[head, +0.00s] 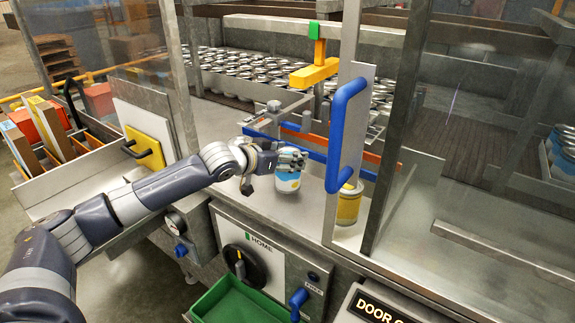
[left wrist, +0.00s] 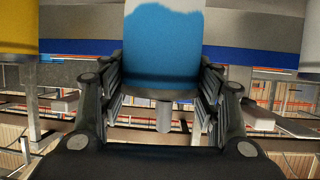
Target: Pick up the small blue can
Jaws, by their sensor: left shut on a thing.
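A small blue and white can (head: 288,181) is at my left gripper (head: 290,160), above the grey work surface inside the machine. My left gripper is shut on the can. In the left wrist view the blue can (left wrist: 163,45) sits between the two fingers of the gripper (left wrist: 162,95). I cannot tell whether the can touches the surface below. My right gripper is not in view.
A yellow can (head: 348,203) stands to the right, behind the door's blue handle (head: 346,135). A blue rail (head: 262,139) runs behind the gripper. Many cans (head: 240,70) stand at the back. A green bin (head: 243,302) is in front, below the control panel (head: 262,256).

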